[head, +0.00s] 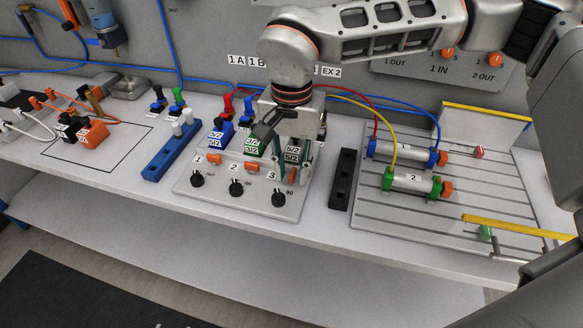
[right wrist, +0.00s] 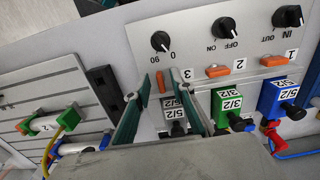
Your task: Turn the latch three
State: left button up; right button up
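Latch three is a small orange bar (right wrist: 161,82) beside the label 3 on the grey control panel (head: 190,186). In the right wrist view it stands upright, while latch one (right wrist: 274,60) and latch two (right wrist: 217,70) lie crosswise. My right gripper (right wrist: 165,86) is open, with its two teal fingers apart on either side of latch three and a grey 5/2 valve. I cannot tell whether a finger touches the latch. In the head view the right gripper (head: 298,158) hangs over the panel's right end and partly hides the valves. My left gripper is not in view.
Black knobs (head: 236,188) line the panel's front. Blue (head: 218,134) and green valves stand behind the latches. A black rail (head: 342,180) and two cylinders (head: 412,182) on a grooved plate lie to the right. Blue, red and yellow hoses run behind.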

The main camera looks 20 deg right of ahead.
grip_shut()
